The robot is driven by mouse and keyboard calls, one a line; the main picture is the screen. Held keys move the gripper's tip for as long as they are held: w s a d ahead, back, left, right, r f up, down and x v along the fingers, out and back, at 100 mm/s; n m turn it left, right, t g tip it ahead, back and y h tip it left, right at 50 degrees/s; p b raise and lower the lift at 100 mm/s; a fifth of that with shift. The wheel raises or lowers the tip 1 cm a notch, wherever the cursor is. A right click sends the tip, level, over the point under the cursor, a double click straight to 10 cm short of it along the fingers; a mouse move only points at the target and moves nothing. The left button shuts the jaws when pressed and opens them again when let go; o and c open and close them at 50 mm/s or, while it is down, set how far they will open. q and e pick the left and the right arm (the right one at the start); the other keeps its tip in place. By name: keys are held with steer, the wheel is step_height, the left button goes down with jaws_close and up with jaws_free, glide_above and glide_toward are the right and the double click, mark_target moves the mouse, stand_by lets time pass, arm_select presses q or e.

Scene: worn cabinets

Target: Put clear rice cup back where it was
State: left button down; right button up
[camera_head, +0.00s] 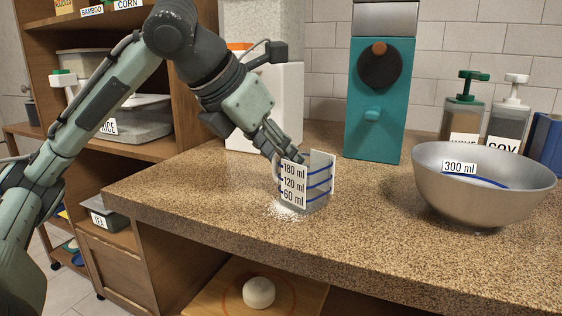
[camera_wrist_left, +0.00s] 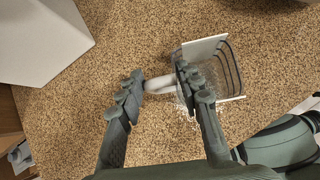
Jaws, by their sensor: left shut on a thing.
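The clear rice cup (camera_head: 317,181) has blue level lines and a white label reading 180, 120 and 60 ml. It is upright at the counter's front part, its base at or very near the surface; white grains (camera_head: 284,209) lie around the base. My left gripper (camera_head: 281,147) reaches it from the upper left. In the left wrist view, the gripper (camera_wrist_left: 160,88) is shut on the cup's pale handle (camera_wrist_left: 157,85), with one finger beside the cup wall (camera_wrist_left: 228,68). A grey bin with a partly hidden "RICE" label (camera_head: 135,123) stands on the left shelf. My right gripper is not in view.
A steel bowl (camera_head: 470,205) marked 300 ml stands right on the speckled counter (camera_head: 400,235). A teal dispenser (camera_head: 377,130) and a white box (camera_head: 285,90) stand behind. Pump bottles (camera_head: 462,112) are at the back right. Counter between cup and bowl is clear.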

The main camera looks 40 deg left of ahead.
arm_select(q)
steer(key=shift+f, duration=0.1)
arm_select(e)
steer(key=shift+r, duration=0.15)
arm_select(q)
steer(key=c, duration=1)
jaws_free()
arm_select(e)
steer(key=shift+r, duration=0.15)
arm_select(q)
steer(key=shift+r, duration=0.25)
steer(key=p+v, duration=0.3)
steer(key=v, duration=0.9)
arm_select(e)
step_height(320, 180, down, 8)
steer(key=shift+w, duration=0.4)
arm_select(q)
steer(key=shift+f, duration=0.1)
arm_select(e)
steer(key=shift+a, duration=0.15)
